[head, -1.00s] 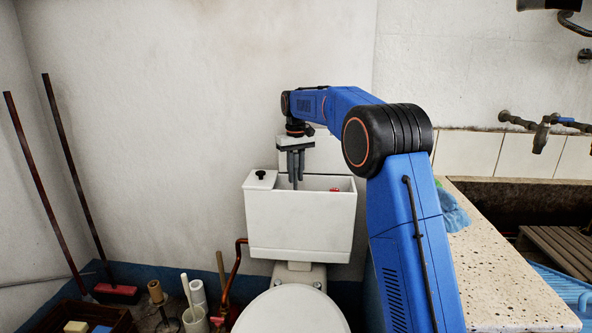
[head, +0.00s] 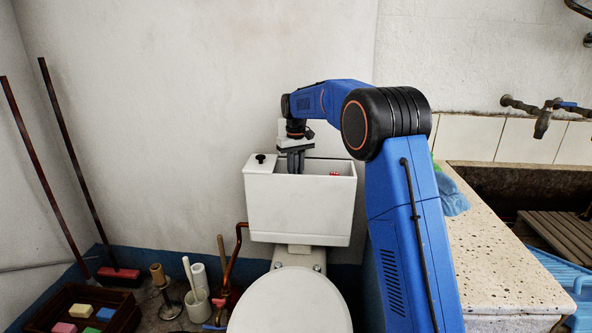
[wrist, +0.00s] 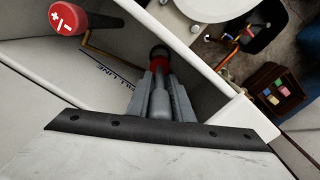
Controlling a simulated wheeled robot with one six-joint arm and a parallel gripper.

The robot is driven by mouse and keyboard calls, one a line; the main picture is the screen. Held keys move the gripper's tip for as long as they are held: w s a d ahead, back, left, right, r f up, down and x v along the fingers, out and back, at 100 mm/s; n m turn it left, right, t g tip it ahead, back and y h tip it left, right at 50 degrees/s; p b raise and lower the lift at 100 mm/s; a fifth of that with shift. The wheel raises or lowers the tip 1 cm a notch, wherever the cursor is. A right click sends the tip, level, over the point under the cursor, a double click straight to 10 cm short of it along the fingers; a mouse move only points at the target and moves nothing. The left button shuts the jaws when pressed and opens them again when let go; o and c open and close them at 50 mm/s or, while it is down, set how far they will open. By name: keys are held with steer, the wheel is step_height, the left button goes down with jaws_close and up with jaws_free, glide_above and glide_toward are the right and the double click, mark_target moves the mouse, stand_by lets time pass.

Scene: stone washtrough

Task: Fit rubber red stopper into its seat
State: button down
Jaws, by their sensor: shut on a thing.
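The white cistern (head: 300,212) is open at the top. My gripper (head: 295,168) points down into it, its fingertips hidden by the front wall in the head view. In the wrist view my gripper (wrist: 158,82) is shut on the red stopper (wrist: 157,66), which shows between and just beyond the fingertips. A dark round part (wrist: 159,51) lies right at the stopper's far end. I cannot tell whether it is the seat, or whether the stopper touches it.
A red float marked +/- (wrist: 68,17) is inside the cistern, apart from my gripper. A black knob (head: 260,158) sits on the cistern's left top. The toilet lid (head: 290,302) is below, a speckled counter (head: 497,262) to the right.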

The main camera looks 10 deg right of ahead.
mark_target(296, 154)
steer(key=shift+f, duration=4.2)
steer(key=shift+a+f, duration=0.25)
steer(key=shift+f, duration=0.15)
steer(key=c, duration=1.5)
jaws_free()
steer(key=shift+s+f, duration=0.1)
steer(key=shift+s, duration=0.05)
steer(key=r, duration=1.9)
steer(key=shift+d+r, duration=0.25)
steer(key=shift+d, duration=0.05)
